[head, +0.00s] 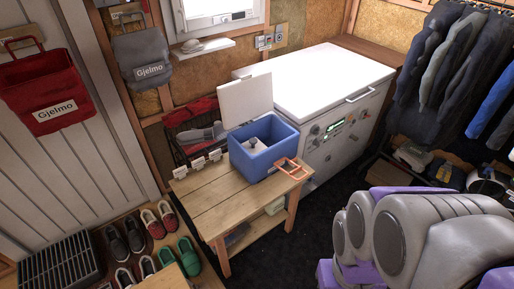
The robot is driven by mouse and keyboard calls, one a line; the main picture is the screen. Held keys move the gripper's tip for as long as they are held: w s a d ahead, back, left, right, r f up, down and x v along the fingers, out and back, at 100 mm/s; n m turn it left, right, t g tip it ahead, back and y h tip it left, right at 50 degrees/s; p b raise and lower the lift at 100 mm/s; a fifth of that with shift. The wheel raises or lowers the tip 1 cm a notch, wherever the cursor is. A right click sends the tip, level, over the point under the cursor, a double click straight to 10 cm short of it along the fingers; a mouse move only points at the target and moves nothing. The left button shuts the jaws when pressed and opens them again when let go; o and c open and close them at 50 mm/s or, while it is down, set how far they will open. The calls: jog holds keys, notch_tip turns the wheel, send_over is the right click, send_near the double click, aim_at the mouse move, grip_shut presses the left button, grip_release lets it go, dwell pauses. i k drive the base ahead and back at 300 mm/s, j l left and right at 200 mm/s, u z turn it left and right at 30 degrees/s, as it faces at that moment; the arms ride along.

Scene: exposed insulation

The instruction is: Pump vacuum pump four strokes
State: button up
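A blue box (265,165) with its white lid (246,99) raised stands on the right end of a wooden bench (220,205). A small grey piece (253,143) with a knob-like top shows inside the box; it may be the vacuum pump, but it is too small to tell. An orange handle frame (289,168) is at the box's front right side, over the bench edge. My grey and purple arm fills the lower right, apart from the bench. My gripper cannot be made out in the picture.
A white chest freezer (330,82) stands behind and right of the bench. A wire basket (195,130) is behind the bench. Shoes (155,222) lie left. Jackets (440,65) hang at right. Dark floor (330,200) is clear between bench and my arm.

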aim_at(253, 141)
jog(key=i+l+u, duration=0.55)
jog(key=l+u, duration=0.25)
